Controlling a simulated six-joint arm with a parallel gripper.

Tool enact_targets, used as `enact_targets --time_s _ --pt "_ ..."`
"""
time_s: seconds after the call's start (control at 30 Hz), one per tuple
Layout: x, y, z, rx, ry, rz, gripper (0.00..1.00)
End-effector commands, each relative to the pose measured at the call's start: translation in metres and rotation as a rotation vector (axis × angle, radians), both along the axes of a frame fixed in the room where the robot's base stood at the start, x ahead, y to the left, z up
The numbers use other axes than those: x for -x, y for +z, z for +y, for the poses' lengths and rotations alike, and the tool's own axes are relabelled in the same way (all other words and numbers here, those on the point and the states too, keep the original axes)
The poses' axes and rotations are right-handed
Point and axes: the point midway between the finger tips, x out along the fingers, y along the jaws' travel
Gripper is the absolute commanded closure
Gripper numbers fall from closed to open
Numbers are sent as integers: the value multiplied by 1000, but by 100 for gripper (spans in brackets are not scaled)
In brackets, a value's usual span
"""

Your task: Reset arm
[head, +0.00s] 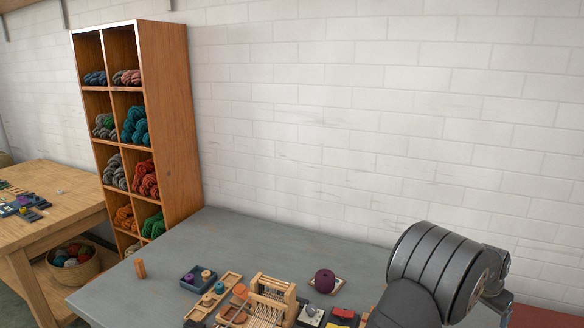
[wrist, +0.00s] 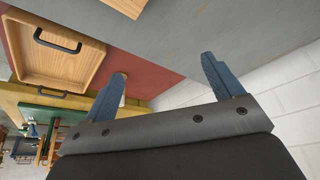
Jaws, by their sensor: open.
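My gripper (wrist: 165,67) shows in the wrist view with its two blue fingers spread wide apart. Nothing is between them. The grey table and the white block wall lie beyond the fingers. In the head view my dark arm is at the lower right, and my gripper is out of the picture.
The grey table (head: 150,270) bears a small wooden loom (head: 270,298), a dark red wool ball (head: 325,281) and small trays. A wooden shelf (head: 175,120) of skeins stands behind. The wrist view shows a wooden tray (wrist: 90,72) with a dark handle on a red surface.

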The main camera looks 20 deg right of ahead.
Motion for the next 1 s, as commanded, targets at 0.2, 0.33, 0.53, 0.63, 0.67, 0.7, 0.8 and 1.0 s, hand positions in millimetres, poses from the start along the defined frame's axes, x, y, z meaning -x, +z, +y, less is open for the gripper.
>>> enact_targets --time_s 0.2,0.33,0.53,0.63,0.67,0.7,0.8,1.0 --pt "38 -1 -18 3 -83 -1 15" --pt "53 -1 -24 4 -115 0 15" --pt "64 -1 -29 5 -141 0 15" --pt "65 -1 -29 5 -143 0 15" --pt "65 -1 -29 5 -143 0 15" --pt "65 -1 -29 5 -143 0 15" --pt "65 -1 -29 5 -142 1 15" --pt "59 -1 -27 5 -130 0 15"
